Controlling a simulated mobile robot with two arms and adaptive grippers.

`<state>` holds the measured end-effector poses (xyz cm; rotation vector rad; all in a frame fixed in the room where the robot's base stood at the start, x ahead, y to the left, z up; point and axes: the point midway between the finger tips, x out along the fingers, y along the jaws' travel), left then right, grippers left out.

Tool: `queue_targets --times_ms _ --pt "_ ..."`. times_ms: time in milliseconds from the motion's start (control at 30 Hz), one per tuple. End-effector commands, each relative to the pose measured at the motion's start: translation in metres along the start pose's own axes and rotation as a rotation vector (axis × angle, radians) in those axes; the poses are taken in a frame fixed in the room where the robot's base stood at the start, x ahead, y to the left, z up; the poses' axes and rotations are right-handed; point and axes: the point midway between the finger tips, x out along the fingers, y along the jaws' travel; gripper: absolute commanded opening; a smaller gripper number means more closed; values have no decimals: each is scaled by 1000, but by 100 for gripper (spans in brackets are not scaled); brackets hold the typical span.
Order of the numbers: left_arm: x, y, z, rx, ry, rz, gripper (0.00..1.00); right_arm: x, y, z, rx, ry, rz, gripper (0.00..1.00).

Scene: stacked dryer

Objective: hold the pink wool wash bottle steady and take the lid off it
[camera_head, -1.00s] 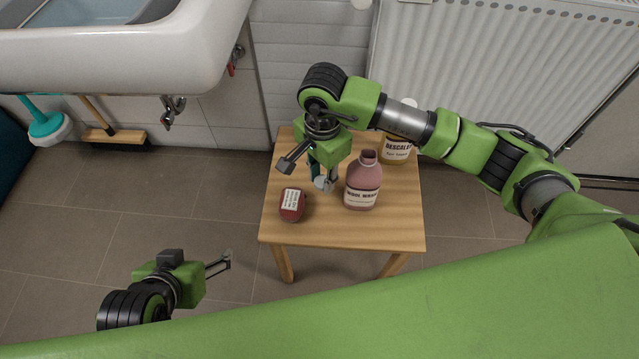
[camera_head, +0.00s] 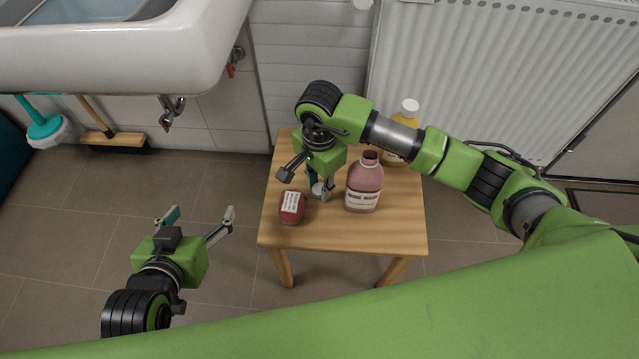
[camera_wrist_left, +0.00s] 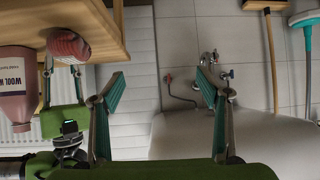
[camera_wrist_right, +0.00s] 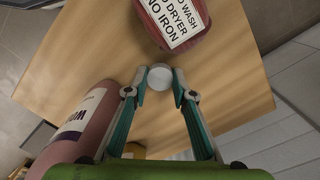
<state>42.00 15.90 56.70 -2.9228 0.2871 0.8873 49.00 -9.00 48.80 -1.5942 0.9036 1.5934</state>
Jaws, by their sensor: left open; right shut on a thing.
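The pink wool wash bottle (camera_head: 364,185) stands upright on the wooden stool, its neck uncovered with a dark opening on top. It also shows in the left wrist view (camera_wrist_left: 14,86) and the right wrist view (camera_wrist_right: 82,122). My right gripper (camera_head: 322,192) points down to the left of the bottle, apart from it. It is shut on the pale round lid (camera_wrist_right: 159,76), low over the stool top; I cannot tell if the lid touches the wood. My left gripper (camera_head: 201,214) is open and empty, over the floor left of the stool.
A red labelled object (camera_head: 292,207) lies on the stool (camera_head: 330,232), close to my right gripper. A yellow descaler bottle (camera_head: 392,158) with a white cap stands behind the pink bottle, partly behind my right arm. A sink (camera_head: 120,50) hangs at the upper left.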

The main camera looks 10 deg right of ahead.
Motion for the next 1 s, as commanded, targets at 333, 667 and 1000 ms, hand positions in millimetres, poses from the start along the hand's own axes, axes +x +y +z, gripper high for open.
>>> queue_targets --times_ms 333,667,1000 --pt "2 1 -8 0 40 2 69 2 0 0 0 0 0 0" --pt "2 2 -12 0 52 4 69 2 0 0 0 0 0 41" --pt "-3 -2 9 0 -47 -3 69 -10 -1 0 -1 1 -3 41"
